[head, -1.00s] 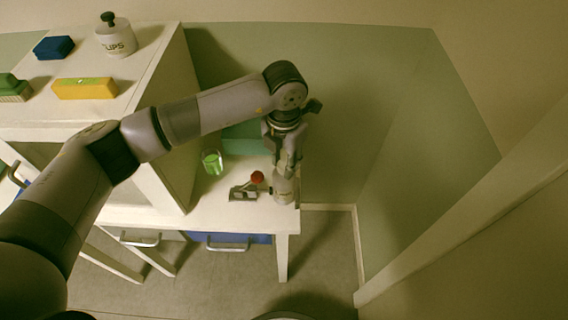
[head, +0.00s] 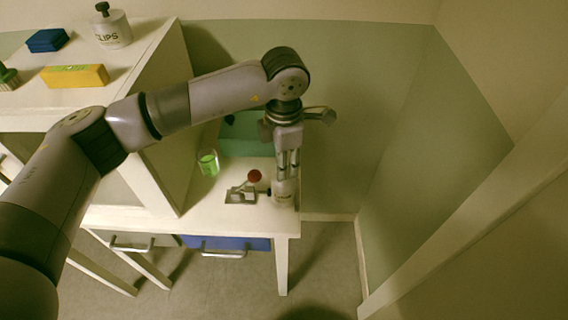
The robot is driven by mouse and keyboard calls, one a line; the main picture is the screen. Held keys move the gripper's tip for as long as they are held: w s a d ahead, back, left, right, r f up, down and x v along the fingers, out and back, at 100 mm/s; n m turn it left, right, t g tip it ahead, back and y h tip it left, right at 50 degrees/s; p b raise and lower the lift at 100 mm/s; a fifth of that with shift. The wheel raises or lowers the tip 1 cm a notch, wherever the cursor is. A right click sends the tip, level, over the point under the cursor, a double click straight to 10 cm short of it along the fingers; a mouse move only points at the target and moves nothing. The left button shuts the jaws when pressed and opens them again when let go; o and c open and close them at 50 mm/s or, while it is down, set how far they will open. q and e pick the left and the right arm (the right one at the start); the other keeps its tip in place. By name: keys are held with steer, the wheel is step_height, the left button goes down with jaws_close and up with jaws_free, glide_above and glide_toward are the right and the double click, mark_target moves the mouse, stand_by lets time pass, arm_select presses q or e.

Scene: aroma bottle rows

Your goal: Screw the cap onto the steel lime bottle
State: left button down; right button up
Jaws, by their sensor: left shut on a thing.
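A pale grey bottle (head: 284,192) with a small dark label stands upright near the right end of the white table; I take it for the steel lime bottle. My left gripper (head: 287,173) points straight down over its top, with its fingers close together. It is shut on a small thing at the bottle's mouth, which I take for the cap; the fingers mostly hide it. I cannot tell how the cap sits on the neck. A metal clamp (head: 240,196) with a red knob (head: 255,176) stands just left of the bottle, its dark tip at the bottle's side. My right gripper is not in view.
A glass with green contents (head: 208,163) stands left of the clamp. A tall white cabinet (head: 165,140) closes off the left, with a clips jar (head: 113,32), a yellow box (head: 75,76) and a blue box (head: 47,40) on top. The wall is behind the table.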

arm_select(q)
steer(key=m+b, duration=0.2)
steer(key=m, duration=0.1)
steer(key=m+b, duration=0.2)
steer(key=shift+d+r, duration=0.15)
steer(key=shift+r, duration=0.2)
steer(key=shift+s+m+b, duration=0.15)
steer(key=shift+m+b, duration=0.55)
steer(key=shift+m, duration=0.3)
steer(key=shift+r+m, duration=0.15)
steer(key=shift+m, duration=0.25)
steer(key=c, duration=1.3)
jaws_free()
steer(key=shift+c, duration=0.2)
